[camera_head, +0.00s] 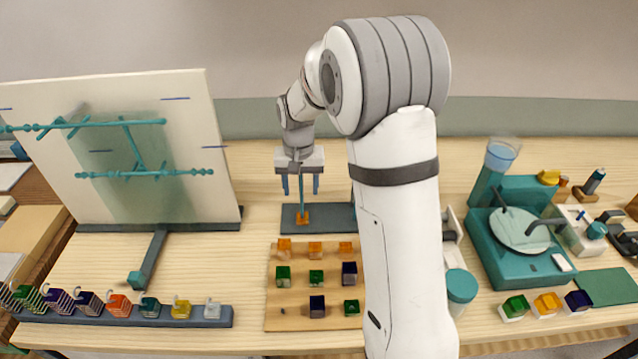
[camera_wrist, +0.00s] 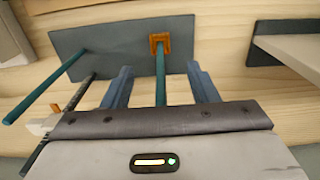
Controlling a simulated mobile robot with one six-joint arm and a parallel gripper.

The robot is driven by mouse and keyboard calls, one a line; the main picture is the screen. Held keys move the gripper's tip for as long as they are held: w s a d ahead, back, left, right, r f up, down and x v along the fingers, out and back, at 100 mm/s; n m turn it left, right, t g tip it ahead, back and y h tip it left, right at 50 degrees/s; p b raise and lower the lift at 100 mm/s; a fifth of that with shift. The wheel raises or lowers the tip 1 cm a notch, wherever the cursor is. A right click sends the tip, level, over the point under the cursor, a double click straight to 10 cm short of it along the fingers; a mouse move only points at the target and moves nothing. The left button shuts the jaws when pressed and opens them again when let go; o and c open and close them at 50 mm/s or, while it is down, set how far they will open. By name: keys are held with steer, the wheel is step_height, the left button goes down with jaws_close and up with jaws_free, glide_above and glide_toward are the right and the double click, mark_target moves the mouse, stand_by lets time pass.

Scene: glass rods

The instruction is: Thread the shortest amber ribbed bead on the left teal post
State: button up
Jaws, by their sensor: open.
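An amber bead (camera_head: 303,218) sits low around the left teal post (camera_head: 301,195), at the dark base plate (camera_head: 325,222). In the wrist view the amber bead (camera_wrist: 160,44) is at the foot of its teal post (camera_wrist: 160,85). My gripper (camera_head: 301,188) is open and empty above the bead, its fingers on either side of the post and apart from the bead. In the wrist view a second teal post (camera_wrist: 45,88) stands bare on the same plate; in the head view my arm mostly hides it. Ribbing on the bead is too small to tell.
A wooden board (camera_head: 290,322) in front holds amber, green and dark blue beads; my arm hides its right side. A white panel with teal rods (camera_head: 150,173) stands left. A rail of coloured pieces (camera_head: 215,317) lies front left. A teal machine (camera_head: 512,249) stands right.

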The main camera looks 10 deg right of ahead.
steer(key=shift+r, duration=0.15)
step_height(320, 180, up, 7)
steer(key=shift+r+b, duration=0.2)
steer(key=shift+b, duration=0.2)
steer(key=s+d+r+n+t, duration=0.1)
steer(key=s+d, duration=0.1)
steer(key=s, duration=1.1)
steer(key=s+d+r+n+t, duration=0.1)
steer(key=s+d+t, duration=0.1)
steer(key=s, duration=1)
steer(key=shift+s+d+r, duration=0.2)
steer(key=shift+s+d, duration=0.1)
steer(key=shift+s, duration=0.05)
steer(key=shift+d, duration=0.1)
